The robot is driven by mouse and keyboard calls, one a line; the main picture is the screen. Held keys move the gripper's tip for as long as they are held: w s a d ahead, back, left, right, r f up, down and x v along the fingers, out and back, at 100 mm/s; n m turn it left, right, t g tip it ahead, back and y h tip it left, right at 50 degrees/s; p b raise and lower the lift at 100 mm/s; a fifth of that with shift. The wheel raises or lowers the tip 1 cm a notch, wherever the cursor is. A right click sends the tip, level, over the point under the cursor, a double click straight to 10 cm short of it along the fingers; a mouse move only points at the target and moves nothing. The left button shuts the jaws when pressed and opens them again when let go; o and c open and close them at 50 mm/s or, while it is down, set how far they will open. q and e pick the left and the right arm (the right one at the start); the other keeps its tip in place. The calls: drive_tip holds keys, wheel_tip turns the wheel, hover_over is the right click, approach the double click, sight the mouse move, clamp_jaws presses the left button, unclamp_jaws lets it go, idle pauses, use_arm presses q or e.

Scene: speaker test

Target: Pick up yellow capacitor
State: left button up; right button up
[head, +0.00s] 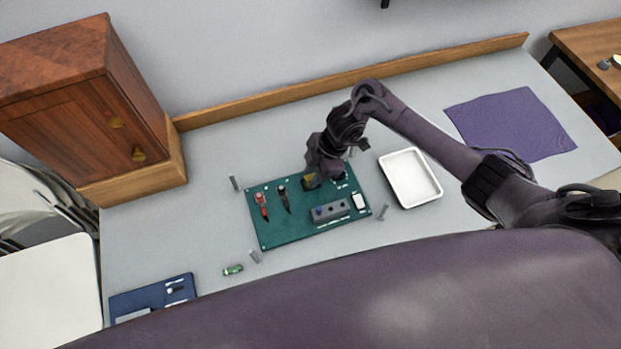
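The yellow capacitor (309,182) shows as a small dark-yellow piece at the upper middle of the green board (284,231). My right gripper (319,178) points down right over it and hides part of it. The fingertips are dark and small here, so I cannot tell whether they are open or shut, or whether they touch the capacitor. My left gripper is not in view.
A red probe (262,204), a black probe (283,199) and a grey block (330,211) sit on the board. A white tray (411,203) stands to its right, with a purple mat (512,125) beyond. A small green part (233,270) and a blue board (150,297) lie lower left.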

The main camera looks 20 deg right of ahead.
clamp_jaws()
drive_tip(key=shift+r, duration=0.1)
